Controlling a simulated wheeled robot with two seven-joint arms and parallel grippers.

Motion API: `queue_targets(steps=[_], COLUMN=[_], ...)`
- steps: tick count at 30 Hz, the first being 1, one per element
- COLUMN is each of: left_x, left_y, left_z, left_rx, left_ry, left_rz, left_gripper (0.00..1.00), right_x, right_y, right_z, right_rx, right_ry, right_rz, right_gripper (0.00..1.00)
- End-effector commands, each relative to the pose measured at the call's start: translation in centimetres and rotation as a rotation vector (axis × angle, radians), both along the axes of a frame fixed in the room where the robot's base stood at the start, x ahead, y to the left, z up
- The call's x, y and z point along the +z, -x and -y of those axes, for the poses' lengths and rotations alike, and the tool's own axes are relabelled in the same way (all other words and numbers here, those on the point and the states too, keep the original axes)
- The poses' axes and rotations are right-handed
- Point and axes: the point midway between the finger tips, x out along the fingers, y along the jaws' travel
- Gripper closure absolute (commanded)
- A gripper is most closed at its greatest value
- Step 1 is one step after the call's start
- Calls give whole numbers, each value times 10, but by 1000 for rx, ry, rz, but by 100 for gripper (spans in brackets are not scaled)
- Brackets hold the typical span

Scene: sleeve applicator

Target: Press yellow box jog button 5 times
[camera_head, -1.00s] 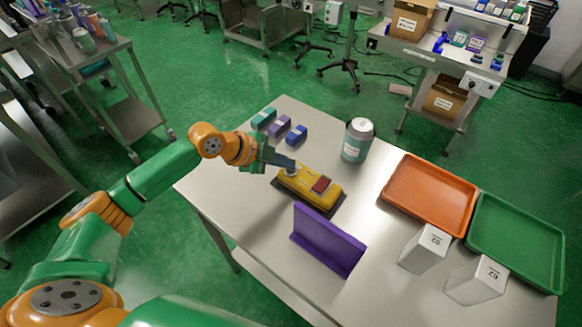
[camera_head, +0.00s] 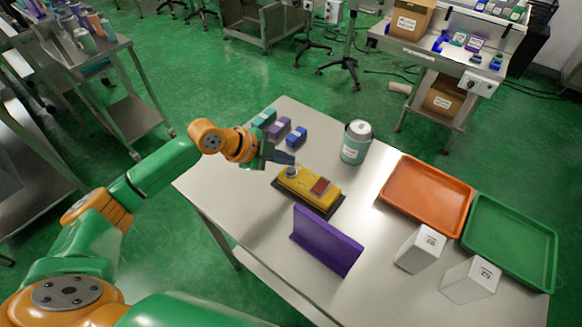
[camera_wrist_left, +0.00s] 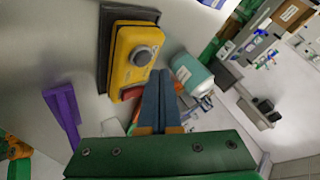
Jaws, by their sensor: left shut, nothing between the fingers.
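The yellow box (camera_head: 309,187) lies on a dark base on the metal table, with a red patch on its right part and a round grey button (camera_head: 291,172) on its left part. In the left wrist view the yellow box (camera_wrist_left: 126,72) shows its round grey button (camera_wrist_left: 141,55) uncovered. My left gripper (camera_head: 293,160) is shut and empty, just above and behind the button end of the box in the head view. Its fingertips (camera_wrist_left: 159,72) appear beside the box in the wrist view, apart from the button. My right gripper is not in view.
A purple angled stand (camera_head: 327,240) is in front of the box. A teal-and-grey canister (camera_head: 356,142) stands behind it. Small coloured blocks (camera_head: 280,127) lie at the back left. An orange tray (camera_head: 428,196), a green tray (camera_head: 510,238) and white boxes (camera_head: 420,249) are at right.

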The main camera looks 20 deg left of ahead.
Motion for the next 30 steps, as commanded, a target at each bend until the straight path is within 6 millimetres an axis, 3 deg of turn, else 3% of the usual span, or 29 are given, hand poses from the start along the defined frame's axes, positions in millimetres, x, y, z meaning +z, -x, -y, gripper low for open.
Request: queue_targets(steps=[13,30], left_x=[49,47], left_y=[0,0], left_z=[0,0], left_rx=[0,0], left_ry=[0,0], left_rz=[0,0], left_gripper=[100,100], right_x=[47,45], right_y=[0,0], right_z=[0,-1], right_rx=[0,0], right_ry=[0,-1], right_rz=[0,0], right_gripper=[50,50])
